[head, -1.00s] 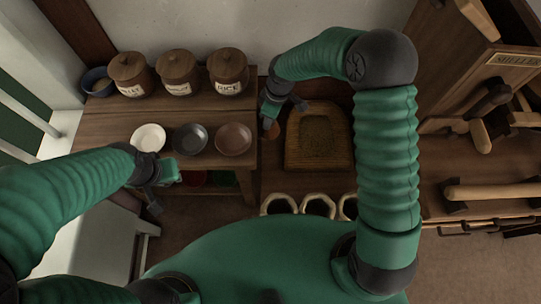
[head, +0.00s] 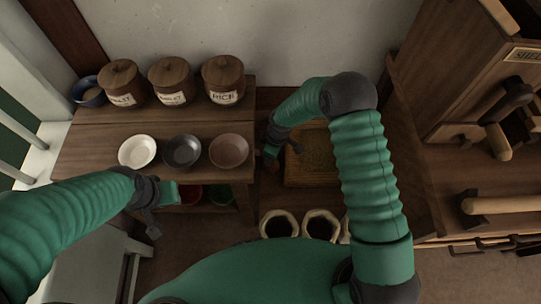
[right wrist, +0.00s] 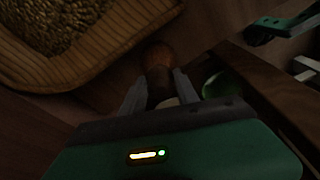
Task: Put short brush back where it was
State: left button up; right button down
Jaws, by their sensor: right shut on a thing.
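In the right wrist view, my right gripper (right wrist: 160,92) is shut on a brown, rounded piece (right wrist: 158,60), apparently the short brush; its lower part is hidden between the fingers. In the head view, my right gripper (head: 271,153) is beside the left edge of the grain tray (head: 290,175), near the right end of the bowl table (head: 100,150). Only a small orange-brown bit of the held thing shows there. My left gripper (head: 155,212) hangs in front of the bowl table; whether its fingers are apart is unclear.
White (head: 137,151), dark (head: 182,151) and reddish (head: 228,151) bowls stand on the bowl table. Labelled lidded jars and a blue bowl (head: 88,91) stand behind them. A wooden cabinet (head: 470,90) and long-handled tool (head: 500,205) are right.

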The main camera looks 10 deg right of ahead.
jog(key=shift+f, duration=0.15)
jog(key=c, duration=0.9)
grip_release()
notch_tip(320, 180, up, 11)
jog(key=d+p, duration=0.1)
jog(key=p, duration=0.4)
jog(key=s+d+r+m, duration=0.2)
jog(key=s+r+m, duration=0.1)
jog(key=s+r, duration=0.2)
jog(key=s+d+r+m+t+h, duration=0.1)
jog(key=s+d+r+m, duration=0.2)
jog(key=s, duration=0.4)
jog(key=s+d+r+m, duration=0.3)
jog(key=s+r+m, duration=0.2)
jog(key=s+r, duration=0.1)
jog(key=shift+r+t, duration=0.3)
jog(key=shift+r, duration=0.1)
